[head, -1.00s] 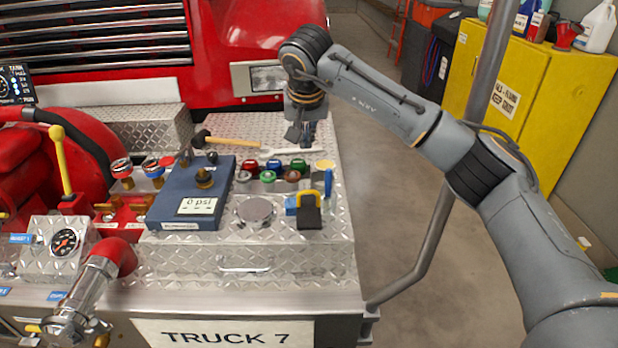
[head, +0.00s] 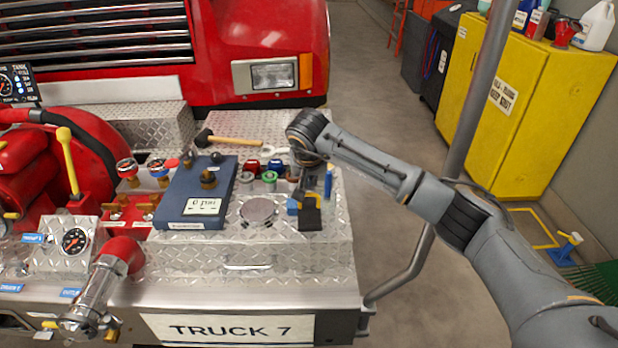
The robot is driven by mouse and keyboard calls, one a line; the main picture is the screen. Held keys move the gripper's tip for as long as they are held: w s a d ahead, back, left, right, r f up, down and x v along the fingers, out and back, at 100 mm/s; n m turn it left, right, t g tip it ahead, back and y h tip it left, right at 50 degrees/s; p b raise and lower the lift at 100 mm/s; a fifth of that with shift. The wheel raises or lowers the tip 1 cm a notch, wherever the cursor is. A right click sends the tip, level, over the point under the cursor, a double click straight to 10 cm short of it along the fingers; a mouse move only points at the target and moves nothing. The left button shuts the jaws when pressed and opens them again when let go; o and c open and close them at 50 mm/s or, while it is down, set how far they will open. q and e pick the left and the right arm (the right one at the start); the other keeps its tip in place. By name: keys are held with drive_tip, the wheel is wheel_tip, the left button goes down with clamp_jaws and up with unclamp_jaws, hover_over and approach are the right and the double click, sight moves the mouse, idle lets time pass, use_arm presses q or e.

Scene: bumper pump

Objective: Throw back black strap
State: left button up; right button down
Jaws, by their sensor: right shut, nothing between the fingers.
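The black strap (head: 310,219) is a short dark flap lying flat near the right end of the fire truck's diamond-plate bumper, next to a small blue piece (head: 292,207). My right gripper (head: 310,196) points down from the right-hand arm, just above and behind the strap. It is shut and empty. It hides the strap's far end and the yellow part there. I cannot tell whether the fingers touch the strap. My left gripper is not in view.
Coloured caps (head: 270,176) stand behind, close to my right gripper. A grey pole (head: 478,100) rises to the right.

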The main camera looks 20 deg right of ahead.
drive_tip(key=shift+w+f, duration=0.1)
drive_tip(key=shift+s+a+f+b, duration=0.15)
drive_tip(key=shift+s+f+b, duration=0.1)
drive_tip(key=shift+s+b, duration=0.5)
drive_tip(key=shift+r, duration=0.1)
